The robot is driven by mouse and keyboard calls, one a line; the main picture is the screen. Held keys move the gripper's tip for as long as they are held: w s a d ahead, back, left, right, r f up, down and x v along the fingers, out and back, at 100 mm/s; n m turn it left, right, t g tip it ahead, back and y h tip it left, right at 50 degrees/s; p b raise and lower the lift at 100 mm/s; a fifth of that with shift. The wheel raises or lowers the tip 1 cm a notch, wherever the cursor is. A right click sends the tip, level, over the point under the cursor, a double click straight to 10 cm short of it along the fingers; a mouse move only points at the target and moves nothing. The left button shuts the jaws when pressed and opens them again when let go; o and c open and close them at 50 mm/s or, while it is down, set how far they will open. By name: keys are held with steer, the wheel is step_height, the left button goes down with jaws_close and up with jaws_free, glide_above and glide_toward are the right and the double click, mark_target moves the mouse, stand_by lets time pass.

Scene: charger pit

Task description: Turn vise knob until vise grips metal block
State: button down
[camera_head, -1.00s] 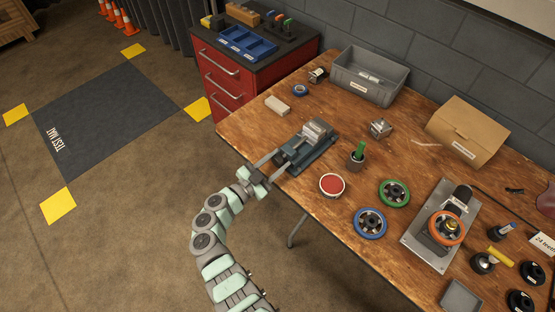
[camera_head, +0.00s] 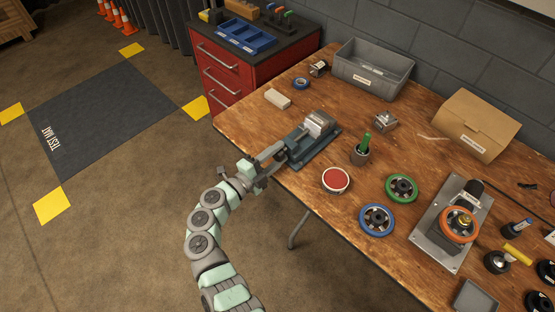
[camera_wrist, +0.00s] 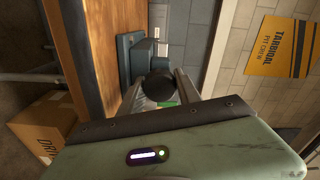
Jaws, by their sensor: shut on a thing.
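The blue-grey vise (camera_head: 315,151) sits at the left front edge of the wooden bench, with the silver metal block (camera_head: 319,122) at its far end. I cannot tell whether the jaws touch the block. My gripper (camera_head: 274,157) reaches the vise's near end from beyond the bench edge. In the wrist view, the dark round vise knob (camera_wrist: 159,87) sits between my two fingers, and my gripper (camera_wrist: 160,92) is shut on it. The vise body (camera_wrist: 130,58) shows behind the knob. The knob is hidden by my fingers in the head view.
On the bench, a beige block (camera_head: 277,98) lies left of the vise. A cup with a green handle (camera_head: 361,153) and a round red-topped tin (camera_head: 336,180) stand to its right. A grey bin (camera_head: 372,72) stands behind.

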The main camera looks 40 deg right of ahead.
steer(key=m+b, duration=0.5)
steer(key=b, duration=0.1)
steer(key=shift+f+m, duration=0.3)
steer(key=shift+m, duration=0.1)
steer(key=m+b, duration=0.5)
steer(key=b, duration=0.1)
steer(key=shift+r, duration=0.1)
steer(key=m+b, duration=0.1)
steer(key=m, duration=0.2)
steer(key=shift+r, duration=0.15)
steer(key=m, duration=0.2)
steer(key=shift+r+m, duration=0.1)
steer(key=shift+m, duration=0.2)
steer(key=m, duration=0.7)
steer(key=c, duration=0.9)
jaws_free()
steer(key=shift+o, duration=0.2)
steer(key=shift+a, duration=0.15)
